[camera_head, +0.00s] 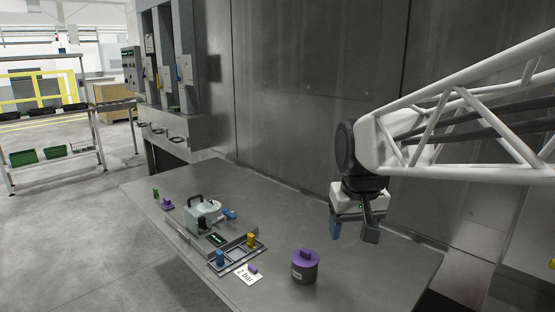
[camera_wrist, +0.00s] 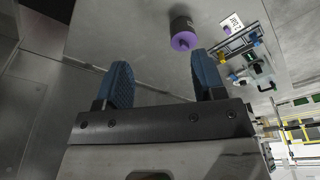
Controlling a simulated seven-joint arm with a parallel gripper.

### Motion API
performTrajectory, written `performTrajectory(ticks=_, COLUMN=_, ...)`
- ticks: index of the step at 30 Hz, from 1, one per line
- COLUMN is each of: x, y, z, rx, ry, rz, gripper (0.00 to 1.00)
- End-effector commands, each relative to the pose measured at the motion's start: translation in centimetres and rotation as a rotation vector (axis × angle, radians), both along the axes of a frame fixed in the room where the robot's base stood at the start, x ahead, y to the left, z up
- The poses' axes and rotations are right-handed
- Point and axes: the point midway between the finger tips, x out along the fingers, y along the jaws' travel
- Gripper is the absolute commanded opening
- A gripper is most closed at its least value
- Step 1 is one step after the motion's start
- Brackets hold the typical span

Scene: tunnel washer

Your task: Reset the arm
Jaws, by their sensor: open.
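My gripper (camera_head: 354,232) hangs above the right part of the grey table, near the back wall, with its fingers apart and nothing between them. In the wrist view its two blue-padded fingers (camera_wrist: 163,82) stand wide apart over the bare table. My white lattice arm reaches in from the right. A dark cylinder with a purple top (camera_head: 304,267) stands on the table, left of and below my gripper in the head view. It also shows in the wrist view (camera_wrist: 181,32), close to the right finger's tip in the picture but apart from it.
A grey device with a black handle (camera_head: 204,213) stands mid-table. Beside it, a tray (camera_head: 233,262) holds blue and yellow pieces. A "2 bar" card (camera_head: 243,277) carries a purple piece (camera_head: 253,268). Green and purple pieces (camera_head: 168,203) lie far left. The wall (camera_head: 310,100) rises behind the table.

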Motion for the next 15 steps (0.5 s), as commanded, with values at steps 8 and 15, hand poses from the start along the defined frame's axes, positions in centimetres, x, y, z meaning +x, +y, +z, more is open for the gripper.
performTrajectory(ticks=8, x=-6.5, y=-1.8, z=-2.4, rx=0.003, ry=-0.017, rz=-0.045, gripper=0.63)
performTrajectory(ticks=15, x=-11.7, y=-3.0, z=-5.0, rx=0.005, ry=-0.032, rz=-0.085, gripper=0.63)
